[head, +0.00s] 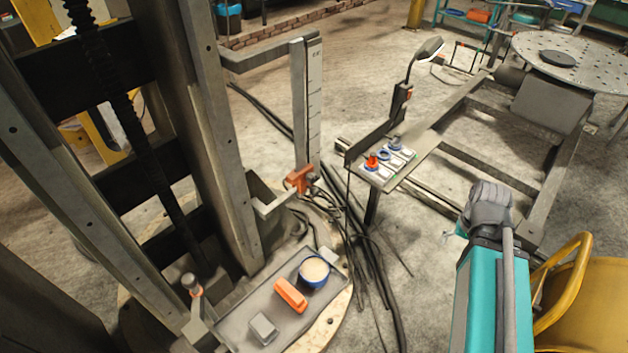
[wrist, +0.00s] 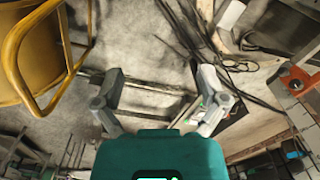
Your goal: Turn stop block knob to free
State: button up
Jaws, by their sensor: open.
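An orange block (head: 297,179) with a small dark knob (head: 312,178) sits at the lower end of the upright scale post in the head view. It looks like the stop block, but its knob setting is too small to read. In the head view my arm hides most of the gripper.
The scale post (head: 306,100) stands beside the tall column (head: 215,130). A panel with red and blue buttons (head: 388,160) stands between post and frame. A tray (head: 240,318) holds several items. A yellow chair (head: 590,300) is close to my arm. Cables (head: 375,270) cross the floor.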

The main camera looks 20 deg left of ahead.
jog(key=w+a+f+m+y+b, duration=0.1)
jog(key=w+a+f+y+b, duration=0.3)
jog(key=w+a+f+b, duration=0.45)
jog(key=m+t+y+b, duration=0.3)
jog(key=m+y+b, duration=1.05)
jog(key=b, duration=2.95)
send_near(314, 180)
jog(key=f+n+y, duration=0.1)
jog(key=d+f+n+y, duration=0.2)
jog(key=f, duration=0.1)
jog(key=shift+w+y, duration=0.15)
jog(key=shift+y, duration=0.1)
jog(key=p+x, duration=0.3)
jog(key=x, duration=1)
jog(key=shift+a+r+p, duration=0.1)
jog(key=shift+a+p, duration=0.25)
jog(key=shift+p, duration=0.05)
